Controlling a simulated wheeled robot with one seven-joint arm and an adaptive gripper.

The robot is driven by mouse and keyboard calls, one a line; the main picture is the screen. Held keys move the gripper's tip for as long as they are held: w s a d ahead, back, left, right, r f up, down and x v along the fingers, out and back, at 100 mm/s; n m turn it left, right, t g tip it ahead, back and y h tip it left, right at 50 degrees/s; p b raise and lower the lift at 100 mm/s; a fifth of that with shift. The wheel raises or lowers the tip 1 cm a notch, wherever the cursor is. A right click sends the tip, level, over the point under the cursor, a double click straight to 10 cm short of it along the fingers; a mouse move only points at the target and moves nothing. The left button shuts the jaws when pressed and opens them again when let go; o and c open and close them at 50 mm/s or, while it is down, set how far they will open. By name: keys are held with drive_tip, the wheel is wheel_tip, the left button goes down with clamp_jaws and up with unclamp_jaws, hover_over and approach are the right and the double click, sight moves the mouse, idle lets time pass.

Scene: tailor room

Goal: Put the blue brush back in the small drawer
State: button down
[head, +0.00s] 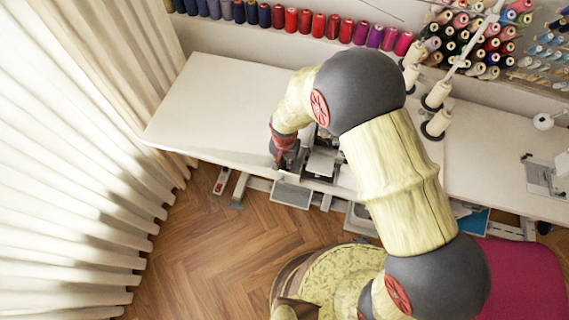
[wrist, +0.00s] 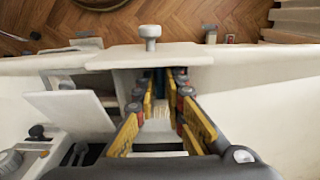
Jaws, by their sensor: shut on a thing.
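My gripper (wrist: 160,105) reaches away from the wrist camera, its yellow-padded fingers on either side of the blue brush. The brush's pale bristles (wrist: 158,127) show between the fingers, and a dark blue part (wrist: 159,78) shows near the fingertips. The small drawer (wrist: 130,57) has a white front with a round metal knob; it stands out from the table edge, with a gap behind its front. The fingertips are over or in that gap; I cannot tell how deep. In the head view my gripper (head: 284,158) is at the table's front edge, and the brush cannot be made out.
A sewing machine (head: 322,160) stands beside my gripper, partly hidden by my arm. Its pale plate (wrist: 70,113) is left of the fingers in the wrist view. The white table (head: 215,105) is clear on the left. A curtain (head: 75,180) hangs at the left.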

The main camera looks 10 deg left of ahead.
drive_tip(key=shift+f, duration=0.2)
drive_tip(key=c, duration=1.8)
unclamp_jaws()
drive_tip(key=shift+o, duration=0.2)
wheel_tip(320, 180, up, 12)
